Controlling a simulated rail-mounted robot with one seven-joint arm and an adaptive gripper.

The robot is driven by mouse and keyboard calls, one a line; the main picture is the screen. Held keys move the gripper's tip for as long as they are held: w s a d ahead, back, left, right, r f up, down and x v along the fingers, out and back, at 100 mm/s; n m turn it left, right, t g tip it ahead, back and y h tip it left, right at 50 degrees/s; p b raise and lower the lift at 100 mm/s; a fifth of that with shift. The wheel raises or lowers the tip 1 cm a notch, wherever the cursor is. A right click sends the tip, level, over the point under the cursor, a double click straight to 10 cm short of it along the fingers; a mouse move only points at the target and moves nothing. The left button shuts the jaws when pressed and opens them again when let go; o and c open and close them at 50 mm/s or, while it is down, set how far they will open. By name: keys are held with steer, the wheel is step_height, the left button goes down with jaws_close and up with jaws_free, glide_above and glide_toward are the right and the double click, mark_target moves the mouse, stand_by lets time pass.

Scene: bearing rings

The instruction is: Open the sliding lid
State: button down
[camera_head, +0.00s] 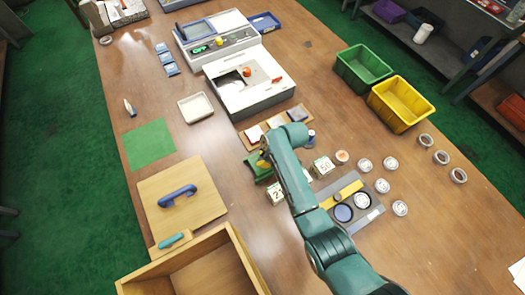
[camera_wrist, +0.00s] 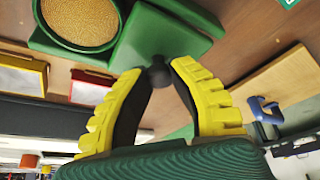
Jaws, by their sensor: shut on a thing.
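A green container (camera_wrist: 42,42) is at the top left of the wrist view, with a round opening full of golden grains (camera_wrist: 80,20). A flat green lid (camera_wrist: 135,42) with a dark knob (camera_wrist: 158,74) lies beside the opening, which shows uncovered for the part in view. My gripper (camera_wrist: 158,70) has its yellow ribbed fingers closed on the knob. In the head view the green container (camera_head: 256,171) is mostly hidden by my gripper (camera_head: 264,160) and arm. How far the lid overlaps the container is hard to tell.
White number blocks (camera_head: 323,166) and several rings (camera_head: 400,208) lie right of my arm. A wooden board with a blue handle (camera_head: 178,196) and an open wooden box (camera_head: 228,234) are at the front left.

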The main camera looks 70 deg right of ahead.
steer(key=shift+f, duration=0.1)
steer(key=c, duration=0.8)
jaws_free()
steer(key=v, duration=1.2)
